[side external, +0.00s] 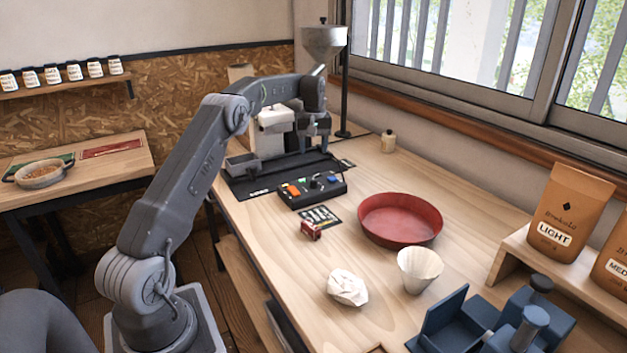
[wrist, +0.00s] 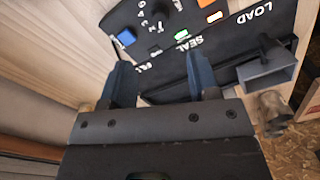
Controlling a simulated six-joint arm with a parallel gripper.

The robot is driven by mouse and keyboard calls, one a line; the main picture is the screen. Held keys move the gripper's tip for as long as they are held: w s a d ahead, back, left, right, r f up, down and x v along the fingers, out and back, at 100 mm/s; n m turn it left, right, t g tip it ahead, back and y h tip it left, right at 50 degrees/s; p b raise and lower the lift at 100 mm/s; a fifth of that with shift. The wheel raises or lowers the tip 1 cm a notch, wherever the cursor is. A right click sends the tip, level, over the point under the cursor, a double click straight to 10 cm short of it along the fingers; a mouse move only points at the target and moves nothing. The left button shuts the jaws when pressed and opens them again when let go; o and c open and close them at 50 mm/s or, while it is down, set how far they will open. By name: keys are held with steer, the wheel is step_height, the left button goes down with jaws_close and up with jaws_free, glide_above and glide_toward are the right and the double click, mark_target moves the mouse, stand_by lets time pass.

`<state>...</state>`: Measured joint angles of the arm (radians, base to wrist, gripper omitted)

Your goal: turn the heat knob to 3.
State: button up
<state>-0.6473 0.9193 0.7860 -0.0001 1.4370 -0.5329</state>
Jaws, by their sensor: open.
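The control panel (side external: 318,193) is a black box on the wooden table, in front of the roaster; it also shows at the top of the wrist view (wrist: 188,58). A dark knob (wrist: 160,12) sits on it with white numbers around it, cut by the top edge of the wrist view; the number it points to is too small to tell. In the side view the knob (side external: 315,184) is a small dark shape. My gripper (wrist: 160,78) is open and empty, its fingers short of the knob in the wrist view. In the side view my gripper (side external: 317,143) hangs above and behind the panel.
The roaster (side external: 270,132) stands close by my gripper. A red bowl (side external: 400,218), paper filter (side external: 419,268) and crumpled paper (side external: 347,287) lie nearer the camera.

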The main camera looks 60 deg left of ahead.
mark_target(313, 180)
step_height(313, 180, down, 11)
steer(key=shift+f, duration=0.15)
stand_by(0.4)
steer(key=c, duration=0.9)
